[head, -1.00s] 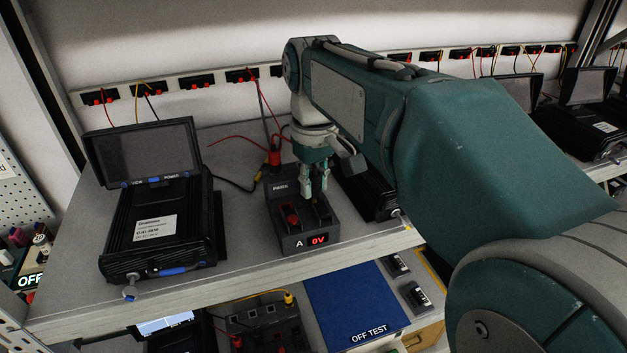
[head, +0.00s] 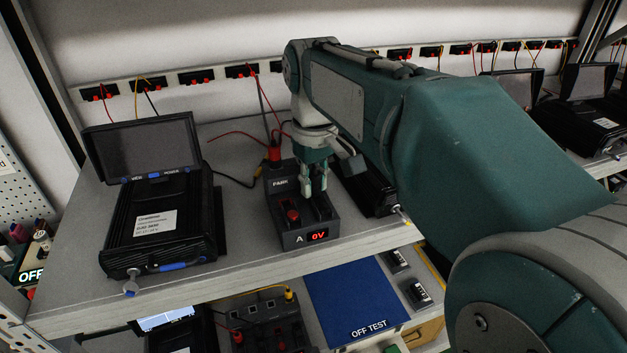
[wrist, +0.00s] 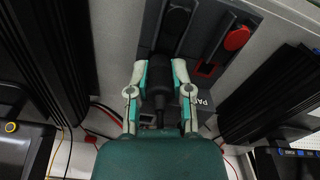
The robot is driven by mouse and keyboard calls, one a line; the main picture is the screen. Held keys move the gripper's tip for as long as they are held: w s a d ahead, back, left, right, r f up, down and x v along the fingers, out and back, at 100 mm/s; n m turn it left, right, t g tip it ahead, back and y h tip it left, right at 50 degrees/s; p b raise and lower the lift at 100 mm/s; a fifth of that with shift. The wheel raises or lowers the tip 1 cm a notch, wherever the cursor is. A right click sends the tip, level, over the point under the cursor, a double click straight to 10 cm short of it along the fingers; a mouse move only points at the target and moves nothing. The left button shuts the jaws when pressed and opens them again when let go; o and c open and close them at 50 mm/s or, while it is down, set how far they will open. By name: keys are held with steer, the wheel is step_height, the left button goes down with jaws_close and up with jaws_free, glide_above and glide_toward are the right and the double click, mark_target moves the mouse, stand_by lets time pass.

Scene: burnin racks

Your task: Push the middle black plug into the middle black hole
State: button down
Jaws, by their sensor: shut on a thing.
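My gripper (head: 314,187) points down over the right side of a dark box (head: 288,239) marked "PARK", with a red 0V display on its front. In the wrist view my gripper (wrist: 160,78) is shut on a black plug (wrist: 161,76), one finger on each side. The plug's far end is over the dark slot (wrist: 172,38) of the box. The black hole is hidden, so I cannot tell how deep the plug sits. A red plug (head: 292,215) stands in the box's left slot and shows in the wrist view (wrist: 236,38).
A black device with a raised screen (head: 147,150) stands left of the box, and another black device (head: 372,192) stands close on its right. Red and black cables run behind. The shelf's front edge (head: 250,272) is near. A blue mat (head: 350,295) lies below.

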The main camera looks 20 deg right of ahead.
steer(key=shift+f, duration=0.35)
stand_by(0.3)
steer(key=shift+c, duration=2.2)
jaws_free()
steer(key=o, duration=0.4)
steer(key=shift+r, duration=2.75)
